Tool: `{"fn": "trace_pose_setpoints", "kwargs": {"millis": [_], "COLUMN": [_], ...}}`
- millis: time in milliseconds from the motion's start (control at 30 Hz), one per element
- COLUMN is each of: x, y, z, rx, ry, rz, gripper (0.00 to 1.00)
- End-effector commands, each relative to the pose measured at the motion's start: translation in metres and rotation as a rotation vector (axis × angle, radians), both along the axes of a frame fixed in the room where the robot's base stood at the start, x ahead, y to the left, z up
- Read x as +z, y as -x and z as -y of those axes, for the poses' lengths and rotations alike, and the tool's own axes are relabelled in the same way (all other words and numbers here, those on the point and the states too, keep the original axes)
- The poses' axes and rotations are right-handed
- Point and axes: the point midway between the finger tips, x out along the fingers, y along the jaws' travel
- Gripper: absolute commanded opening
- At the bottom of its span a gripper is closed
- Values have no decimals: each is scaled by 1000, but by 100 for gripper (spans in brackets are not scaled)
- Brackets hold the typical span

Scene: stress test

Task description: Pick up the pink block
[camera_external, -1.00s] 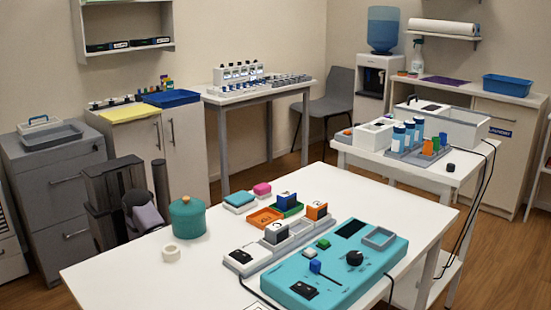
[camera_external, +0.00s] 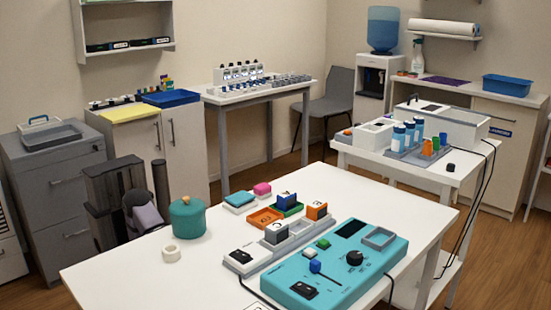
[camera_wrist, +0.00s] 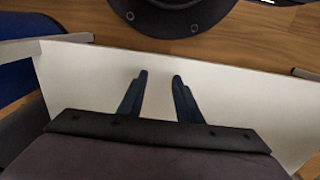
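The pink block (camera_external: 262,189) lies on the white table near its far edge in the external view. It is just behind and to the right of a teal box (camera_external: 240,202). My gripper (camera_wrist: 160,75) shows in the wrist view with two dark fingers held apart and nothing between them. Pale table surface lies behind the fingers. The pink block does not show in the wrist view. In the external view I cannot make out my gripper's fingers, and I cannot tell its exact distance from the block.
An orange tray (camera_external: 265,217), a green tray with a blue block, and grey holders stand in front of the pink block. A large teal control panel (camera_external: 320,290) fills the table's right. A teal pot (camera_external: 187,218) and white ring (camera_external: 172,254) are at left. The front-left table is clear.

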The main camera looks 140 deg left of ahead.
Motion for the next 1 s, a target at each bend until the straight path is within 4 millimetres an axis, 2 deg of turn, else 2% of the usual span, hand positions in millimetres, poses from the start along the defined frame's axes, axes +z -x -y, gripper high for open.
{"fn": "trace_pose_setpoints", "kwargs": {"millis": [400, 500, 767, 867, 1000], "x": [0, 0, 0, 0, 1], "y": [0, 0, 0, -3, -19], "z": [0, 0, 0, -5, -24], "rx": [0, 0, 1, 21, 110], "ry": [0, 0, 0, -5, -26], "rz": [0, 0, 1, 11, 72], "gripper": [31, 48, 48, 48, 48]}}
